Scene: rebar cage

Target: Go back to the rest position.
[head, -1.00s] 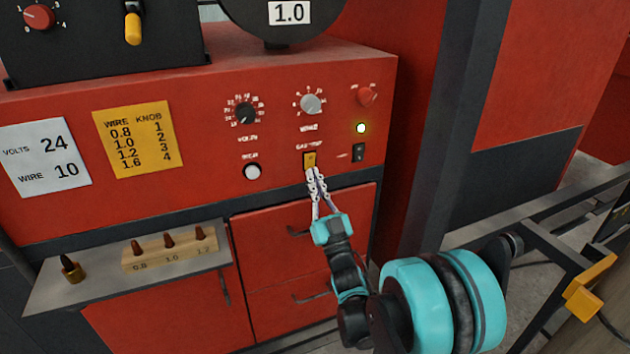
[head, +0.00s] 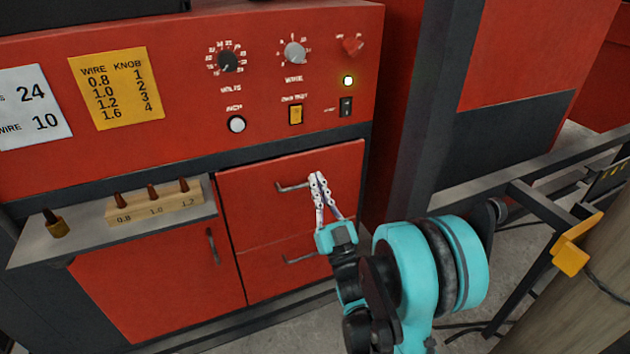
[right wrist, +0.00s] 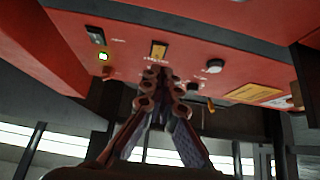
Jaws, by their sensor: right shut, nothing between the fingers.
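My right gripper (head: 316,180) is shut and empty in the head view. It shows in front of the upper red drawer, close beside its handle (head: 293,187) in the picture; I cannot tell whether they touch. It is below the yellow gas test switch (head: 295,115) and apart from it. In the right wrist view the closed fingers (right wrist: 160,75) point toward the red panel, with the yellow switch (right wrist: 159,50) just beyond the tips. My left gripper is not in view.
The red machine panel (head: 180,150) carries knobs and a lit green lamp (head: 348,81). A shelf (head: 85,236) at left holds a wooden block (head: 155,203) with several tips. A dark post (head: 436,100) and a rail with a yellow bracket (head: 570,255) stand at right.

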